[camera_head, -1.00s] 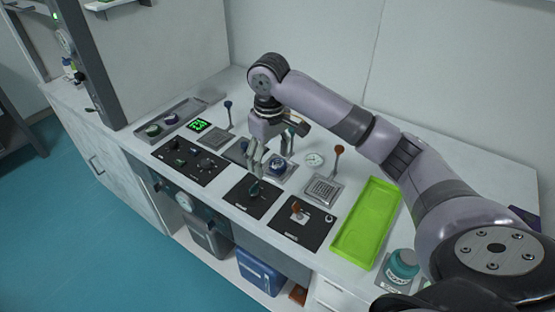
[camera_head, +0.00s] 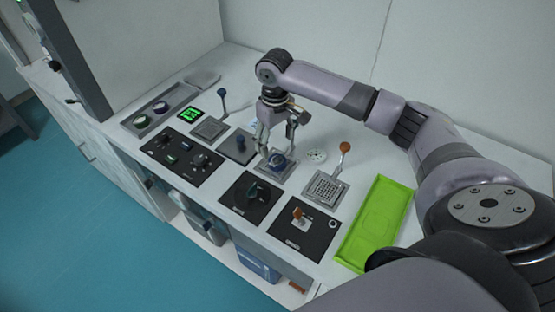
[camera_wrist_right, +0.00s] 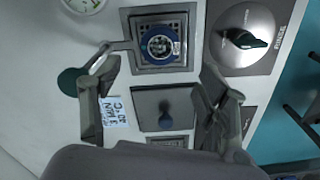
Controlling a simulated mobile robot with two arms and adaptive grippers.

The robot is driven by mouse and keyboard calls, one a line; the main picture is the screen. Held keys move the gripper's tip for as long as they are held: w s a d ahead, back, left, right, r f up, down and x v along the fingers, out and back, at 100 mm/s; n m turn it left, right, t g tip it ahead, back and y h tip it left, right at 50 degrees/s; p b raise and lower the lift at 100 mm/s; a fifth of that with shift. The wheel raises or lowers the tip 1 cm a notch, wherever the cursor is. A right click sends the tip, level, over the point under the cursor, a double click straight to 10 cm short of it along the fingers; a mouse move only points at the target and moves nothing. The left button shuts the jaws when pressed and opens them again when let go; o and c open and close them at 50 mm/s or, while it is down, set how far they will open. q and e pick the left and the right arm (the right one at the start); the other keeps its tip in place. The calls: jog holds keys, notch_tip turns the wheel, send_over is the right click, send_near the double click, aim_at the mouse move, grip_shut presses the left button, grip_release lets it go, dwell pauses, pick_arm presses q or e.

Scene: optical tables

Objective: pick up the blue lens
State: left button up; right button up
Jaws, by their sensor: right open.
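The blue lens (camera_head: 278,161) is a round piece with a blue rim, on a square metal plate on the bench. It also shows in the right wrist view (camera_wrist_right: 160,45), upper middle, in its square seat. My right gripper (camera_head: 276,147) is open, fingers pointing down, close over the lens. In the right wrist view its fingers (camera_wrist_right: 158,64) are spread apart, with the lens ahead between and slightly beyond the tips. Nothing is between the fingers. My left gripper is not in view.
Black panels with knobs (camera_head: 250,194) line the bench front. A perforated plate (camera_head: 326,186) and orange-knobbed lever (camera_head: 344,148) stand right of the lens, a blue-knobbed post (camera_head: 241,144) left. A green tray (camera_head: 376,224) lies right; a grey tray (camera_head: 172,98) with round pieces lies far left.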

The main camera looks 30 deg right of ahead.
aim_at(277, 159)
notch_tip(277, 159, down, 2)
notch_tip(277, 159, down, 4)
jog(key=shift+s+d+f+p, duration=0.1)
jog(key=shift+f+p, duration=0.1)
jog(key=shift+p, duration=0.6)
jog(key=shift+f, duration=0.3)
jog(key=shift+c, duration=1)
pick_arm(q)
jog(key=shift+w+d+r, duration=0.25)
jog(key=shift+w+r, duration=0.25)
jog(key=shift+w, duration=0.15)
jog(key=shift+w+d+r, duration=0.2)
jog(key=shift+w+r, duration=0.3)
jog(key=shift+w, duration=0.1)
pick_arm(e)
jog(key=c, duration=1.1)
